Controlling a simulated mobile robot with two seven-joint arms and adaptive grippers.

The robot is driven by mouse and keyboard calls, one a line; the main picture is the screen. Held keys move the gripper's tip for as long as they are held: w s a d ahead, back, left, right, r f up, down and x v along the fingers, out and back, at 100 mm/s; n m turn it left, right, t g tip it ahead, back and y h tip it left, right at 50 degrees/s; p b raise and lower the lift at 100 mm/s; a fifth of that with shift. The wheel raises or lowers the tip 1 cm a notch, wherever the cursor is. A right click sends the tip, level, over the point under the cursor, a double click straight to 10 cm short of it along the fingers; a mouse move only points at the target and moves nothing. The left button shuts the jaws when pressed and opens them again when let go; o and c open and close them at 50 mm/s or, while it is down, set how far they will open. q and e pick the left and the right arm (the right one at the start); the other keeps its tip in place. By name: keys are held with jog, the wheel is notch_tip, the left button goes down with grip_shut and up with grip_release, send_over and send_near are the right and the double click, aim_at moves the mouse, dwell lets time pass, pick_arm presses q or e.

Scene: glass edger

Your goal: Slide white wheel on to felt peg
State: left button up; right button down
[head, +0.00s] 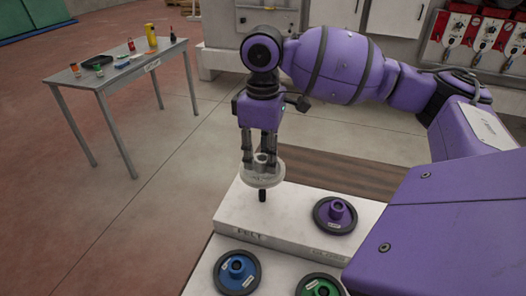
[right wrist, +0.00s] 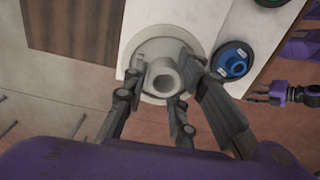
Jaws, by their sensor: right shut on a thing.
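The white wheel (head: 263,180) is a pale disc with a raised hub and hangs level under my right gripper (head: 261,152). The right gripper points down and is shut on the hub; the wheel also shows between its fingers in the right wrist view (right wrist: 162,50). The black felt peg (head: 262,196) stands on the white block (head: 232,222) marked FELT, directly below the wheel in the head view. The peg's top is hidden by the wheel, so I cannot tell whether it enters the bore. My left gripper (right wrist: 272,93) shows small in the right wrist view; its finger opening is unclear.
A purple wheel (head: 336,213) sits on the same block, to the right. A blue wheel (head: 237,272) and a green wheel (head: 321,287) lie nearer on the lower white surface. A grey table (head: 120,72) with small items stands far left. Floor left of the block is clear.

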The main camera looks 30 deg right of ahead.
aim_at(263, 171)
jog(key=shift+f, duration=2.5)
jog(key=shift+f, duration=2.5)
jog(key=c, duration=1.4)
grip_release()
jog(key=shift+o, duration=0.2)
notch_tip(263, 171, up, 12)
